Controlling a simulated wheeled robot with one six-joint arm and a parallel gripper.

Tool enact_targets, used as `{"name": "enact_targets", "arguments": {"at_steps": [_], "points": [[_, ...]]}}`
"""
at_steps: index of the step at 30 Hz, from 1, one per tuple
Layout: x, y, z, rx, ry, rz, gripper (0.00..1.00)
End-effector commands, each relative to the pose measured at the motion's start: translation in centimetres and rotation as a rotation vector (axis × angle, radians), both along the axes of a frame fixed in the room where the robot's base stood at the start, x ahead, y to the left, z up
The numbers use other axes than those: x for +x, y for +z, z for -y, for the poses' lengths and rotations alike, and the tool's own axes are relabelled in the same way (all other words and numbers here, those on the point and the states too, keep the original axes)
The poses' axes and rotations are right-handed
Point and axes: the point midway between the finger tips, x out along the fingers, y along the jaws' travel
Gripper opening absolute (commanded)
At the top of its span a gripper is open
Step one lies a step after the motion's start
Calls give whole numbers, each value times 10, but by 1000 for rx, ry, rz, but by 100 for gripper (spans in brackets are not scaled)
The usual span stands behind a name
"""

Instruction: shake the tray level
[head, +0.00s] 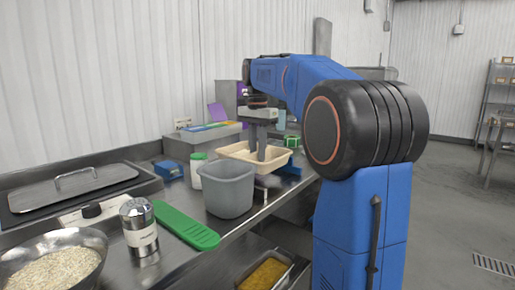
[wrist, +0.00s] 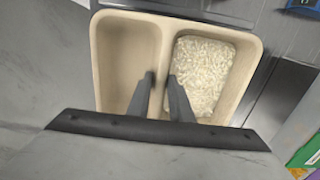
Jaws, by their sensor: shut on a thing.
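The cream tray (wrist: 127,55) has two compartments with a divider between them. White rice (wrist: 203,68) covers the floor of the right compartment in the wrist view, fairly evenly as far as I can see. The left compartment looks empty. My gripper (wrist: 160,77) is shut on the divider, one finger on each side of it. The fingers hide the near part of the divider and some of the compartments. In the head view the tray (head: 235,151) is at the counter's far end, with my gripper (head: 258,152) pointing down into it. I cannot tell whether it touches the counter.
A grey bin (head: 228,188) stands just in front of the tray, with a white jar with a green lid (head: 197,171) beside it. A green board (head: 186,226), a metal shaker (head: 139,228) and a bowl of grain (head: 52,263) are nearer. A blue box (head: 168,170) lies left.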

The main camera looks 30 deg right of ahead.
Motion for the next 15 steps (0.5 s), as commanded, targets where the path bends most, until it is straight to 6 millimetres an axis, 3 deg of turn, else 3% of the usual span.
{"name": "enact_targets", "arguments": {"at_steps": [15], "points": [[0, -8, 0, 0, 0, 1, 0]]}}
